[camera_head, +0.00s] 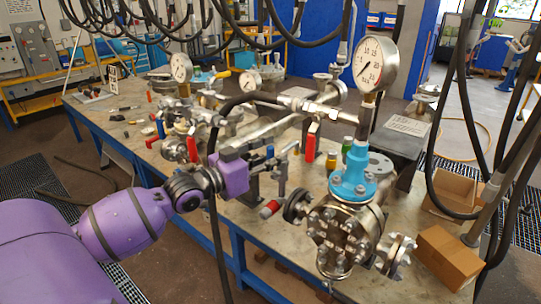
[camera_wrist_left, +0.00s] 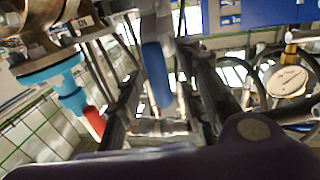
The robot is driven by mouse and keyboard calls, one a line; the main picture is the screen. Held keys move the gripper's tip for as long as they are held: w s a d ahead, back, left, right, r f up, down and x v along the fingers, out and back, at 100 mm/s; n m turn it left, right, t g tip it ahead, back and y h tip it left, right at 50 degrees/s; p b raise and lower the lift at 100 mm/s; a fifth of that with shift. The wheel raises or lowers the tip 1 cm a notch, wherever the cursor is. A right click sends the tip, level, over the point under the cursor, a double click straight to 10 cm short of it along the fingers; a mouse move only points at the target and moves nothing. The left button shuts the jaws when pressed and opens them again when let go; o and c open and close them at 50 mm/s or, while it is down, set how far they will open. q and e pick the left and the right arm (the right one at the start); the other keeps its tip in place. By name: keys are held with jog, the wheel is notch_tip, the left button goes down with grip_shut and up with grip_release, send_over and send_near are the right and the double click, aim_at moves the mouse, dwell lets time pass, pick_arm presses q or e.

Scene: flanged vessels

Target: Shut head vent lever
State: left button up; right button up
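Several valve levers show, and I cannot tell for sure which one is the head vent lever. A red lever (camera_head: 310,142) hangs below the pipe fitting left of the large gauge. A red-tipped handle (camera_head: 270,208) sticks out low, left of the flanged vessel (camera_head: 345,232) with its light blue neck (camera_head: 353,178). My left gripper (camera_head: 279,168) is over the bench, left of that vessel. In the left wrist view its dark fingers (camera_wrist_left: 163,112) stand apart, with a blue lever (camera_wrist_left: 157,75) appearing between them; contact is unclear. A red handle (camera_wrist_left: 93,122) is to their left. My right gripper is out of view.
A large gauge (camera_head: 375,65) stands above the vessel. A black hose (camera_head: 215,220) hangs close to my left wrist. More valves and a smaller gauge (camera_head: 181,68) crowd the bench behind. Cardboard boxes (camera_head: 448,258) and hanging hoses are at the right.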

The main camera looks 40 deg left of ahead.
pick_arm(q)
grip_shut()
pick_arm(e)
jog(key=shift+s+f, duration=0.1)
